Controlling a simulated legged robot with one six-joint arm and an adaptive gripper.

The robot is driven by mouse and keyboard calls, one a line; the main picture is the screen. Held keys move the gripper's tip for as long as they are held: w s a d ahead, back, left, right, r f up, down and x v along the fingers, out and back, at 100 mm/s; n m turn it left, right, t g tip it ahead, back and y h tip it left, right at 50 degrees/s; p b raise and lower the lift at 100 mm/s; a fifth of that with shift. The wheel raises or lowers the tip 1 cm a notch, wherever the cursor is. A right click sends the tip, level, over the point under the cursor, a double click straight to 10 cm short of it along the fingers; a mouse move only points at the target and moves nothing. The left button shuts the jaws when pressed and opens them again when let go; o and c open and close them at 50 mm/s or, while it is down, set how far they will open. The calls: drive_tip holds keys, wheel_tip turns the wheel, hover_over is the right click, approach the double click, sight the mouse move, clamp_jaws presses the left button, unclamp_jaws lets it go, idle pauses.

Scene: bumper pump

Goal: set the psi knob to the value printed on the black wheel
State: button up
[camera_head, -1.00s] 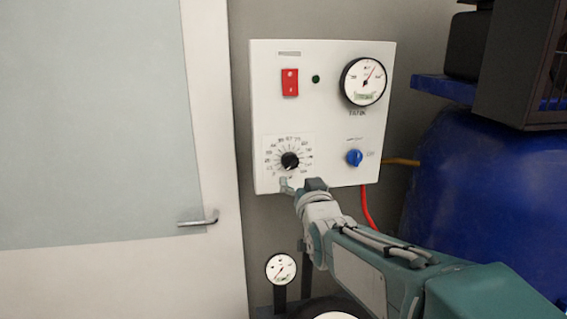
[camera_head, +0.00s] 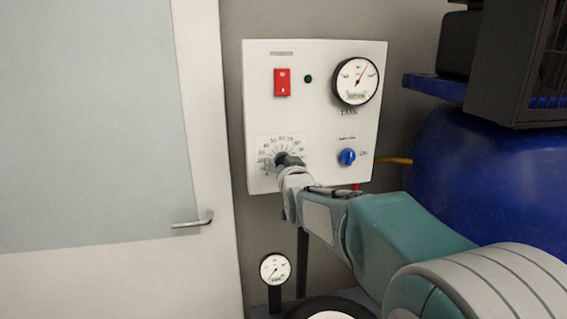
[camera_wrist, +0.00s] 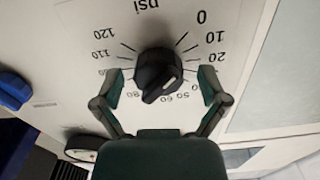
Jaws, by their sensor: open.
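The black psi knob (camera_wrist: 153,72) sits on a white panel with a printed number dial around it. In the wrist view the dial appears upside down. The knob's white mark is on its lower-right side, roughly towards the 50 and 60 labels; the exact value is unclear. My gripper (camera_wrist: 160,80) is open, with one finger on each side of the knob and visible gaps. In the head view my gripper (camera_head: 290,165) covers much of the knob. The black wheel (camera_head: 300,312) shows only partly at the bottom edge, with a white centre; no printed value is readable.
The control panel (camera_head: 317,125) also carries a red switch (camera_head: 282,82), a tank gauge (camera_head: 356,80) and a blue knob (camera_head: 347,157). A small gauge (camera_head: 275,269) stands below. A blue tank (camera_head: 500,170) is at right, a door handle (camera_head: 195,220) at left.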

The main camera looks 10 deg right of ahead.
drive_tip(key=c, duration=1.2)
drive_tip(key=shift+o, duration=0.3)
drive_tip(key=shift+m, duration=0.3)
drive_tip(key=m, duration=0.9)
drive_tip(key=shift+d, duration=0.1)
drive_tip(key=m, duration=0.4)
drive_tip(key=shift+f+m, duration=0.15)
drive_tip(key=shift+m, duration=1.95)
